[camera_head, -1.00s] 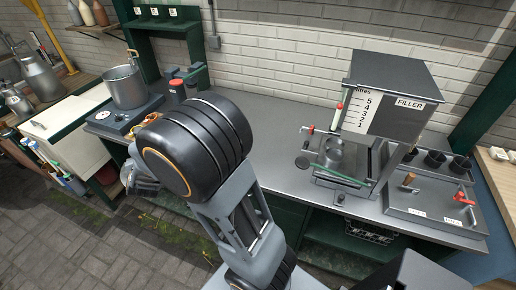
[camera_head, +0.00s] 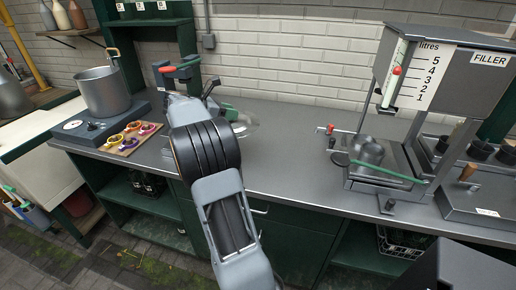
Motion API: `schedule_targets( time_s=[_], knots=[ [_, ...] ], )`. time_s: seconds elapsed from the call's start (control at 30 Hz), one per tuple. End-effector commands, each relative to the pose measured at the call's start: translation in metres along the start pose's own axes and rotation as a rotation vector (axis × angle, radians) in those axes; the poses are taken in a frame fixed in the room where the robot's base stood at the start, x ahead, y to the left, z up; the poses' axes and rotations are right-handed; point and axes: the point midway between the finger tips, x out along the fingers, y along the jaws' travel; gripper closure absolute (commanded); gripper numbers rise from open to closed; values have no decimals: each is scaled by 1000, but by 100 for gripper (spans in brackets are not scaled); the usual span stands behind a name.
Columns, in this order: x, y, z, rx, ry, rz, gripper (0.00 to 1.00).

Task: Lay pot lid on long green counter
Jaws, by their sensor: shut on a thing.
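The long green counter (camera_head: 285,165) has a grey top and green cabinets below, and runs across the view along the white brick wall. My gripper (camera_head: 216,106) is over the counter's middle-left part, near the back, and is mostly hidden behind my arm. It is shut on the pot lid (camera_head: 247,124), a pale, round, shiny disc showing just right of my arm. Its other side is hidden. I cannot tell whether the lid touches the counter top.
A pot (camera_head: 104,92) stands on a scale (camera_head: 92,125) at the left, beside a board of coloured rings (camera_head: 130,138). A red-handled device (camera_head: 180,70) stands behind my arm. The filler (camera_head: 440,70) with a metal cup (camera_head: 369,153) is at the right.

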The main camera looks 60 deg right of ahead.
Motion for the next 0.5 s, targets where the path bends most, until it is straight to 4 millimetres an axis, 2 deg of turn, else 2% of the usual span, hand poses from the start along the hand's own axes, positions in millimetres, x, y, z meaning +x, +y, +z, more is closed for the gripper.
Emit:
schedule_targets(
  time_s=[0.37,0.5],
  knots=[
    [93,-4,-2,-1,-1,-5,100],
    [120,-4,-19,-2,-1,-3,100]
  ],
)
